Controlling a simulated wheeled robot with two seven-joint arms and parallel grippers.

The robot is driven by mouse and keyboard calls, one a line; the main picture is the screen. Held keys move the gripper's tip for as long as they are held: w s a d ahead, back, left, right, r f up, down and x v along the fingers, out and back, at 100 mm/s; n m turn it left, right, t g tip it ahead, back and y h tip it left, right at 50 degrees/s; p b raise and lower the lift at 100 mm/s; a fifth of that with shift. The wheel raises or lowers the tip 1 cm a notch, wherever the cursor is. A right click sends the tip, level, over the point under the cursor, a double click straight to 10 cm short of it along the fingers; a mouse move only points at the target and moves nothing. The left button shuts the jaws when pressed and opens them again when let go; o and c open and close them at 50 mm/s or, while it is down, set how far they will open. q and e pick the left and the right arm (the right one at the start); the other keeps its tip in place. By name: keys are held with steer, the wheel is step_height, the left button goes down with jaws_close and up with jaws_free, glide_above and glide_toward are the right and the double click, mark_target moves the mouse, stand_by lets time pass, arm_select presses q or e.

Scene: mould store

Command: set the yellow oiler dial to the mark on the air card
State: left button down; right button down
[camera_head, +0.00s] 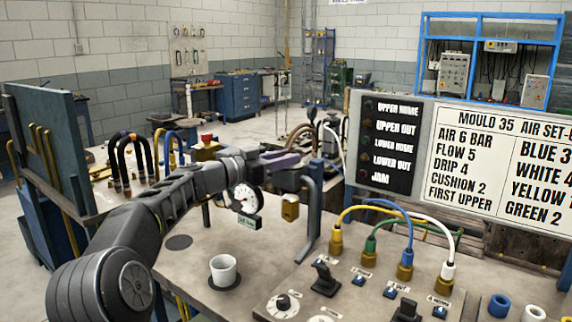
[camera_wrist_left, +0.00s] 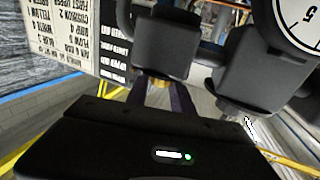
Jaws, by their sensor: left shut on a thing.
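The air card (camera_head: 500,160) stands upright on the right, with "DRIP 4" among its printed lines. My left gripper (camera_head: 290,162) reaches in from the left, high over the bench, at a row of air units with a round white gauge (camera_head: 243,198). In the left wrist view its purple fingers (camera_wrist_left: 165,92) are shut on a small yellow piece, the oiler dial (camera_wrist_left: 160,82), under a dark block. The dial's markings are hidden by the fingers. A yellow bowl (camera_head: 290,208) hangs below the gripper. My right gripper is not in view.
A white cup (camera_head: 223,270) stands on the bench at front left. Yellow, green, blue and white hoses (camera_head: 370,212) arch over a control panel at front right. A grey post (camera_head: 312,215) stands just right of the gripper. A blue-green board (camera_head: 60,145) stands left.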

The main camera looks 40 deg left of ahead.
arm_select(q)
steer(key=shift+w+a+r+m+g+h+p, duration=0.15)
steer(key=shift+m+g+h+p, duration=0.35)
steer(key=shift+m+h, duration=0.5)
steer(key=shift+h, duration=0.6)
steer(key=c, duration=1.1)
jaws_free()
steer(key=b+v, duration=0.1)
steer(key=v, duration=0.7)
steer(key=shift+b, duration=0.4)
